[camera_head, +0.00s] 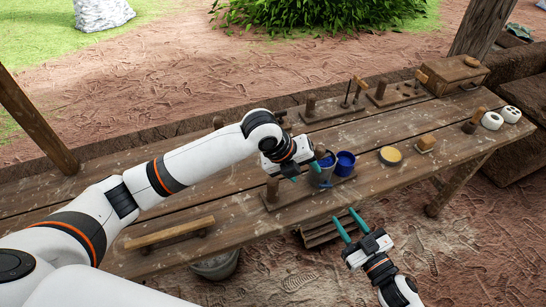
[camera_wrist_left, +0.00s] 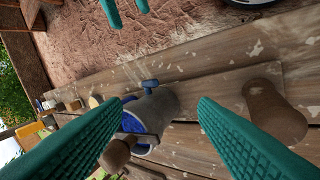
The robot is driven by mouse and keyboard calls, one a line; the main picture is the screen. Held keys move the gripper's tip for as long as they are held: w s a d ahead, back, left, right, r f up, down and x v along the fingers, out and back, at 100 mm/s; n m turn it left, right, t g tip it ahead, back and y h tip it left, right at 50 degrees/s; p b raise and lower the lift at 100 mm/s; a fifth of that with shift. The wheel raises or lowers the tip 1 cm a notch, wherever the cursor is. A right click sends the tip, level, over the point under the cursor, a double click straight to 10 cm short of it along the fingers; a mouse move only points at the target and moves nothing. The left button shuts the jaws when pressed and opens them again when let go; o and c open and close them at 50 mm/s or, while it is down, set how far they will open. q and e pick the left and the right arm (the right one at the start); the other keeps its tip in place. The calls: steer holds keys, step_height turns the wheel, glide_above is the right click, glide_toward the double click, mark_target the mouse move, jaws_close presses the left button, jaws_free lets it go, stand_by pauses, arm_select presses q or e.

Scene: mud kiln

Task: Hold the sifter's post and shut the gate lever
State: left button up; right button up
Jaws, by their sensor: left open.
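The sifter is a grey cup (camera_wrist_left: 158,108) with blue parts on a wooden board (camera_head: 285,200); it also shows in the head view (camera_head: 325,176). Another wooden knob (camera_wrist_left: 117,153) shows partly behind a finger. My left gripper (camera_head: 307,168) is open above the board, the cup between and beyond its fingers. My right gripper (camera_head: 346,221) is open and empty off the table's front edge.
A yellow-topped round tin (camera_head: 391,155), a brush (camera_head: 426,143) and white rolls (camera_head: 492,121) lie further right. A wooden bar (camera_head: 170,233) lies at front left. Wooden stands (camera_head: 333,108) line the back.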

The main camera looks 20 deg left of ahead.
mark_target(273, 187)
arm_select(q)
steer(key=a+r+m+g+y, duration=0.1)
steer(key=a, duration=0.1)
steer(key=a+r+m+g+y, duration=0.1)
steer(key=a+y, duration=0.1)
steer(key=s+a+m+g+y, duration=0.1)
steer(key=a, duration=0.1)
steer(key=shift+a+r+m+g+y, duration=0.3)
steer(key=shift+a+r+m+y, duration=0.1)
steer(key=shift+s+a+f, duration=0.1)
step_height(273, 187, down, 12)
steer(key=shift+r, duration=0.15)
jaws_close()
stand_by(0.3)
